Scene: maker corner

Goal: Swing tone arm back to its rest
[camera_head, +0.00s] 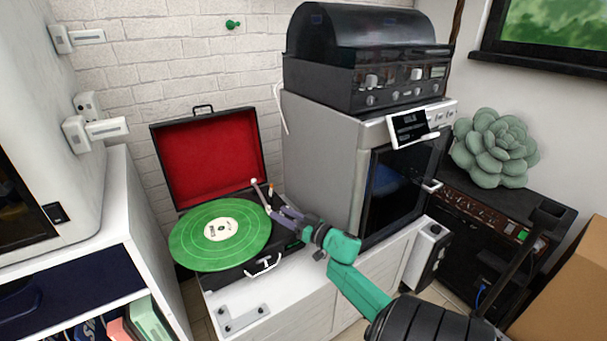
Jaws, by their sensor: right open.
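A suitcase record player (238,277) stands open on a white cabinet, its red-lined lid (210,158) tilted up at the back. A green record (192,243) lies on its platter. The pale, thin tone arm (259,192) shows at the record's right edge, beside my right gripper. My right gripper (272,211) is open, with its fingertips close to the tone arm; I cannot tell whether they touch it. The gripper hides part of the deck's right side, and I cannot make out the rest clearly. My left gripper is not in view.
A grey oven-like machine (322,165) with a black grill-like unit (365,75) on top stands right of the player. A metal plate (243,318) lies in front on the white cabinet. A green succulent (495,150) sits on a black amplifier (480,215) at the right.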

